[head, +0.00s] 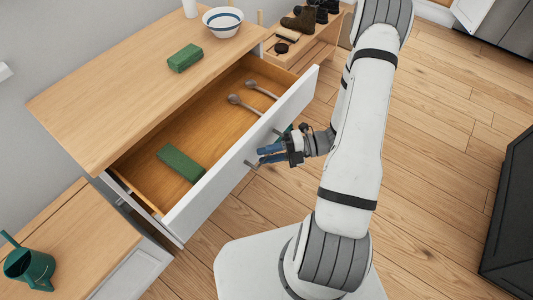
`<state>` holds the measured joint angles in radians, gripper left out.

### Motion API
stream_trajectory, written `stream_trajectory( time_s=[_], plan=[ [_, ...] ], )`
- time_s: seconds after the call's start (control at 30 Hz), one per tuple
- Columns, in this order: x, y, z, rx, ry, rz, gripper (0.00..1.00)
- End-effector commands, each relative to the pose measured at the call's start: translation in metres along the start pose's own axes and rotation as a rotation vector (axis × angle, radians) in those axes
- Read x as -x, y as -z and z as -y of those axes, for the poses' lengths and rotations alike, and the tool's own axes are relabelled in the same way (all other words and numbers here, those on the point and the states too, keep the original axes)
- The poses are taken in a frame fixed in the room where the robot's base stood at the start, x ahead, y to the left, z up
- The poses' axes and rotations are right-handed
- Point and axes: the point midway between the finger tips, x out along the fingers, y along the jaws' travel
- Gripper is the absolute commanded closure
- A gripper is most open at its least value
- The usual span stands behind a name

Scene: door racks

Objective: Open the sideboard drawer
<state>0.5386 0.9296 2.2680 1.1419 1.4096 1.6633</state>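The sideboard (130,75) has a wooden top and stands against the wall on the left. Its drawer (238,160) with a white front is pulled well out, and its inside shows. A green block (181,163) and two grey spoon-like utensils (244,104) lie in it. A dark handle sits on the outer face of the drawer front, partly hidden by my gripper. My gripper (268,154) with blue fingers is at the drawer front, by the handle. I cannot tell whether its fingers are closed on the handle.
A green box (185,58) and a striped bowl (222,21) stand on the sideboard top. A low cabinet with a green watering can (28,265) is at lower left. A shoe bench (309,48) is behind. A black object (508,215) stands at right; the floor between is clear.

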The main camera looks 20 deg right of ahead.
Motion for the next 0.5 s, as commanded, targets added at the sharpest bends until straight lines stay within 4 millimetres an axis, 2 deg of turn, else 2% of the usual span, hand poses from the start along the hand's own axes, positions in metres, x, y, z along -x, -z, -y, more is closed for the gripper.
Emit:
stream_trajectory(
  time_s=[0.33, 0.5],
  plan=[
    [0.004, -0.002, -0.001, 0.003, 0.0, 0.003, 0.67],
    [0.028, -0.002, -0.001, 0.005, 0.0, 0.008, 0.67]
  ],
)
